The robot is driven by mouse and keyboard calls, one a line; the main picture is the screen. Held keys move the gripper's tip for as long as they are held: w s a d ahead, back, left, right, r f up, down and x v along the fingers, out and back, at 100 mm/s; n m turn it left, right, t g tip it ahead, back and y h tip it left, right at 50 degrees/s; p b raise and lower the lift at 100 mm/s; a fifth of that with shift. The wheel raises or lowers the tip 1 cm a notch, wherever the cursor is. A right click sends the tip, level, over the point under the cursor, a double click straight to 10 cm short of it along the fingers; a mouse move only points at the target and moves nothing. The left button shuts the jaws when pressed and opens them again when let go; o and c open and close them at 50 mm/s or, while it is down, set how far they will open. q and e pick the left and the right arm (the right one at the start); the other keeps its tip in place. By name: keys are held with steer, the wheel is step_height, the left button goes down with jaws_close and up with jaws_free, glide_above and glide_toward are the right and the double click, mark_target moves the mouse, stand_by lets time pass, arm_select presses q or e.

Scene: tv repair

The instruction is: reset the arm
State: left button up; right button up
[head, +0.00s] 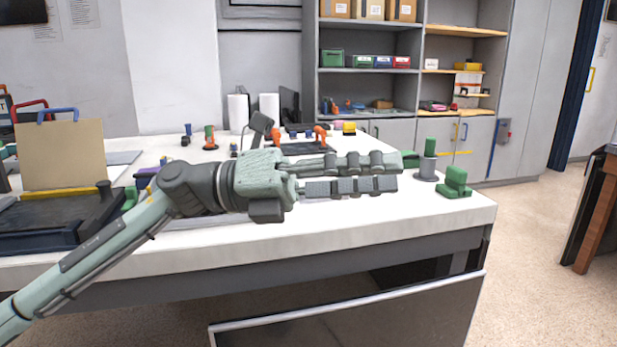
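My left arm comes in from the lower left and reaches across the front of the white table (400,226). My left gripper (392,172) points to the right above the table. Its two long fingers lie almost parallel, one above the other in the picture, with a narrow gap between them. I see nothing held in that gap. The fingertips are a little left of a green and grey cylinder piece. My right gripper is not in view.
A green and grey cylinder (428,162) and a green block (454,184) stand near the table's right end. A dark tray (45,228) is at the left. A flat dark panel (350,322) leans below the table's front. Shelves (365,70) stand behind.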

arm_select(q)
steer(key=w+a+f+n+t+y, duration=0.1)
steer(key=w+a+f+n+t, duration=0.1)
steer(key=w+a+n+t, duration=0.55)
steer(key=w+a+f+n+t, duration=0.15)
steer(key=w+n+t, duration=0.35)
steer(key=n+t, duration=0.65)
steer(key=w+a+f+n+y, duration=0.2)
steer(key=a+f+n+y, duration=0.5)
steer(key=f, duration=0.4)
steer(key=w+a+f+n+y, duration=0.2)
steer(key=a+f+n+y, duration=0.4)
steer(key=f+n, duration=0.4)
steer(key=s+a+f+n+g+y, duration=0.2)
steer(key=s+a+f, duration=0.15)
steer(key=f, duration=0.35)
steer(key=s+a+f+n+g+y, duration=0.1)
steer(key=s+a+f+g+y, duration=0.1)
steer(key=s+f, duration=0.35)
steer(key=s+a+f+n+g+y, duration=0.2)
steer(key=f, duration=0.7)
steer(key=s+a+f+n+g, duration=0.1)
steer(key=s+a+f+g, duration=0.1)
steer(key=s+f, duration=0.4)
steer(key=s+a+f+n+g, duration=0.2)
steer(key=s+f+g, duration=0.3)
steer(key=s, duration=0.9)
steer(key=shift+a+f+y, duration=0.3)
steer(key=shift+a+f, duration=0.1)
steer(key=shift+f, duration=0.55)
